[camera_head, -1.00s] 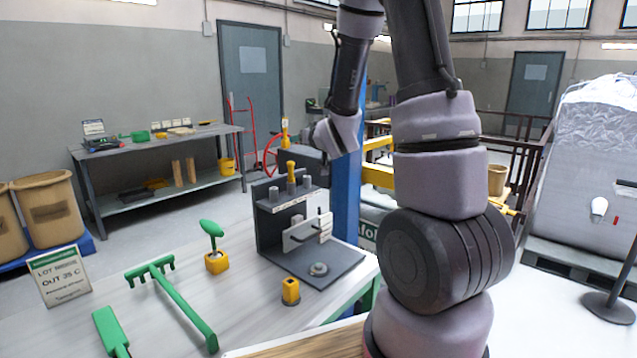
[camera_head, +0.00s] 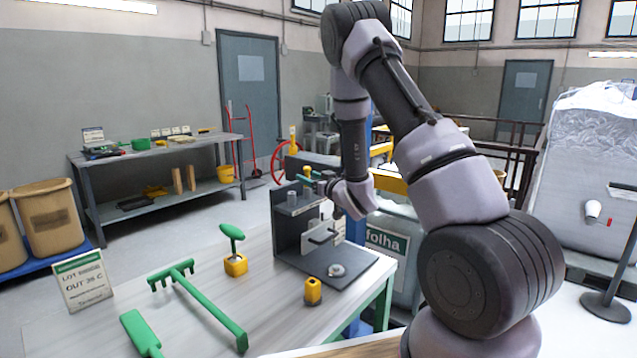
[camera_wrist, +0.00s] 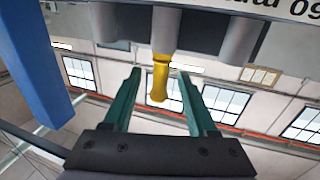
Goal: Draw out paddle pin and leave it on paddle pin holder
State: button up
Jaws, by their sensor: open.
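A yellow pin (camera_wrist: 160,75) stands in the dark grey stand (camera_head: 290,235) on the light table. In the head view its yellow head (camera_head: 307,171) shows at the top of the stand, partly covered by my gripper (camera_head: 318,180). In the wrist view my gripper (camera_wrist: 159,85) is open, with one green finger on each side of the pin. I see gaps beside the pin and cannot tell any contact. A small yellow block (camera_head: 312,291) stands on the table in front of the stand; I cannot tell whether it is the paddle pin holder.
The stand's base carries a round grey piece (camera_head: 336,270). A green scoop in a yellow block (camera_head: 235,265), a green rake (camera_head: 200,300), a green paddle (camera_head: 140,333) and a sign (camera_head: 84,280) occupy the table's left.

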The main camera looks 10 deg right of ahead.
jog(key=shift+x, duration=2.3)
grip_shut()
